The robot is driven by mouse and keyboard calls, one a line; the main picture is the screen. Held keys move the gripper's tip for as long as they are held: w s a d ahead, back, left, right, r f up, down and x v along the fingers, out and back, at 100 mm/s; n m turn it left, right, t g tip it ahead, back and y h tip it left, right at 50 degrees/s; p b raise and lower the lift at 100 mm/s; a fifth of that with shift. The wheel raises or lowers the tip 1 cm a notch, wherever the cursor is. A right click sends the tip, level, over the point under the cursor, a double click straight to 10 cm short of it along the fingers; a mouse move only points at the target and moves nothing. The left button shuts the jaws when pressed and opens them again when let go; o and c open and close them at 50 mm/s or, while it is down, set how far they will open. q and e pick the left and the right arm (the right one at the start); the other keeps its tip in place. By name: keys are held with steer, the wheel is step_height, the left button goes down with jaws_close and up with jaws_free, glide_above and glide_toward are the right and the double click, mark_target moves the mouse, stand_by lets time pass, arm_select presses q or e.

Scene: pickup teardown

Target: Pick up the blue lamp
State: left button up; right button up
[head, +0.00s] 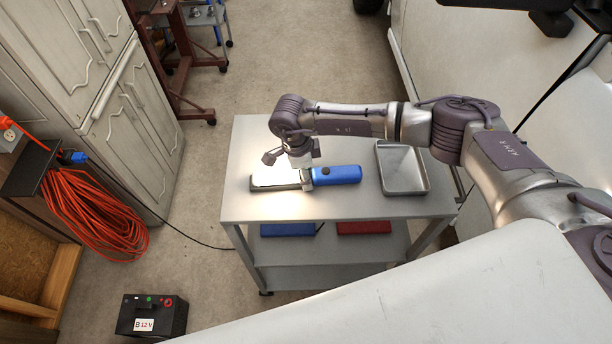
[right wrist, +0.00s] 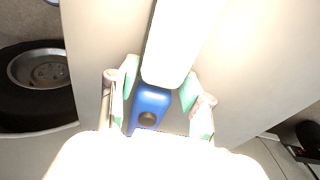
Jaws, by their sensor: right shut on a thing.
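The blue lamp (head: 336,175) has a blue handle with a dark round button and a long, brightly lit bar. It lies flat at the top of the grey cart (head: 240,204), with its lit end to the left. I cannot tell whether it touches the cart top. My right gripper (head: 305,176) comes down on its middle and is shut on it. In the right wrist view the two greenish fingertips (right wrist: 158,90) sit on either side of the blue lamp (right wrist: 150,108), where bar and handle meet. My left gripper is not in view.
A grey metal tray (head: 402,188) sits right of the lamp on the cart. Blue (head: 287,230) and red (head: 364,227) items lie on the shelf below. A black 12 V battery box (head: 150,316) and an orange cable coil (head: 100,215) are at left. The floor behind the cart is mostly clear.

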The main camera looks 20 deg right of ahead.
jaws_close()
steer(key=shift+r, duration=0.1)
steer(key=shift+w+r+b, duration=0.1)
steer(key=shift+r+b, duration=0.3)
steer(key=shift+r, duration=0.05)
step_height(320, 180, up, 3)
steer(key=shift+f+b, duration=0.1)
steer(key=shift+b, duration=0.9)
steer(key=s+d+r+b, duration=0.4)
steer(key=s+d+r, duration=0.3)
steer(key=s+d, duration=0.1)
step_height(320, 180, up, 7)
steer(key=p, duration=0.3)
steer(key=shift+s+r, duration=0.15)
steer(key=shift+s, duration=0.2)
